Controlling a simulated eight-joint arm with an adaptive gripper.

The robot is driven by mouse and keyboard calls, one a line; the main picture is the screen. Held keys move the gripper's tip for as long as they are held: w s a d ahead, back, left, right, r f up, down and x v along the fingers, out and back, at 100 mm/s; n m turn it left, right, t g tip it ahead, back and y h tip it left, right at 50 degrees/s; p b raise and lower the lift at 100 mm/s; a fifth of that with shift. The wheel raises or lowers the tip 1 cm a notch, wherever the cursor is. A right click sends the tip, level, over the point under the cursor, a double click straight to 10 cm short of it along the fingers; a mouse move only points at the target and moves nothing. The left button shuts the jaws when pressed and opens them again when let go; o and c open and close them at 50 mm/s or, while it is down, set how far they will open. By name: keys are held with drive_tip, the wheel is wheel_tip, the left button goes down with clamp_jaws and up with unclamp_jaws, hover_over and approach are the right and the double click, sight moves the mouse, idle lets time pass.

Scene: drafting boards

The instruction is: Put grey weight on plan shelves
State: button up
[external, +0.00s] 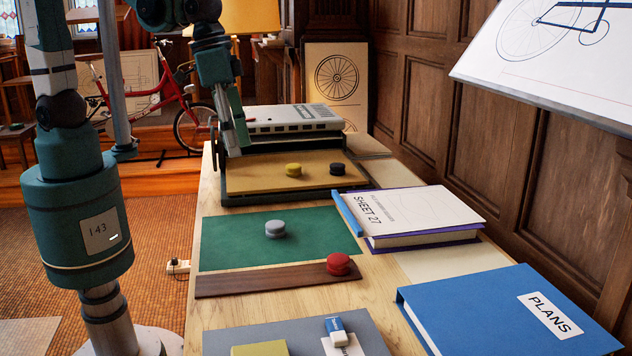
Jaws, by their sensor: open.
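The grey weight (275,229) is a small round knobbed piece standing upright on the green mat (225,252). My gripper (230,145) hangs open and empty, pointing down, above the left end of a dark-green-framed unit with a tan top (250,181) at the back of the table. It is behind and left of the grey weight and well apart from it. A light grey slotted piece (295,118) stands behind the tan top. I cannot tell for sure which of these are the plan shelves; no label shows.
A yellow weight (293,170) and a black weight (338,169) sit on the tan top. A red weight (338,264) is on a brown wooden strip (265,280). A Sheet 27 book (420,213), blue rod (348,214) and blue Plans binder (480,310) lie to the right.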

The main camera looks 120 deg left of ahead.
drive_tip(key=s+d+r+m+t, duration=0.4)
drive_tip(key=s+d+r+m, duration=0.3)
drive_tip(key=s+d, duration=0.6)
drive_tip(key=shift+s+d+r+m+t+h, duration=0.35)
drive_tip(key=shift+d+r, duration=0.25)
drive_tip(key=shift+r, duration=0.7)
drive_tip(key=shift+o, duration=0.5)
drive_tip(key=shift+w, duration=0.1)
drive_tip(key=w+a+f+m+g, duration=0.2)
drive_tip(key=w+a+f+m, duration=0.3)
drive_tip(key=a+f+m, duration=0.1)
drive_tip(key=w+a+f+m+g, duration=0.2)
drive_tip(key=w+a+f+m, duration=0.4)
drive_tip(key=a+f, duration=0.3)
drive_tip(key=w+a+f+m+g+b, duration=0.1)
drive_tip(key=w+a+f+m+g, duration=0.2)
drive_tip(key=w+a+f+m, duration=0.2)
drive_tip(key=shift+w+a+f+m, duration=0.1)
drive_tip(key=shift+a+f+m, duration=0.3)
drive_tip(key=shift+f, duration=0.35)
drive_tip(key=shift+w+a+f+m, duration=0.15)
drive_tip(key=shift+a+f+m, duration=0.1)
drive_tip(key=shift+a+f, duration=0.4)
drive_tip(key=shift+w+a+f+m, duration=0.1)
drive_tip(key=shift+a+f+m, duration=0.2)
drive_tip(key=shift+f, duration=0.55)
drive_tip(key=shift+a+f, duration=0.35)
drive_tip(key=shift+f, duration=0.2)
